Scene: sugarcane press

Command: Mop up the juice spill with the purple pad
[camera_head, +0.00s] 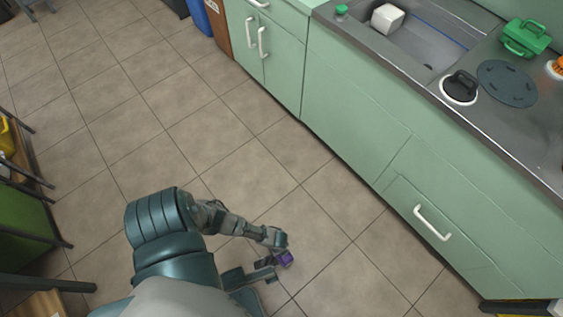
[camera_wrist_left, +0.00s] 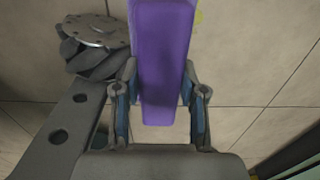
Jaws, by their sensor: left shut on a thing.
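The purple pad (camera_head: 286,258) is in my left gripper (camera_head: 278,250), low over the tiled floor near the bottom middle of the head view. In the left wrist view the long purple pad (camera_wrist_left: 163,50) sits between the two fingers of my left gripper (camera_wrist_left: 160,82), which are shut on its sides. A small yellow-green patch, likely the juice spill (camera_wrist_left: 198,18), shows on the floor just right of the pad's upper part; the pad may hide more of it. I cannot make out the spill in the head view. My right gripper is not in view.
Green cabinets (camera_head: 350,130) with white handles run along the right under a metal counter (camera_head: 480,115) with a sink. A dark-framed shelf (camera_head: 30,180) stands at the left edge. The tiled floor (camera_head: 190,110) between them is clear.

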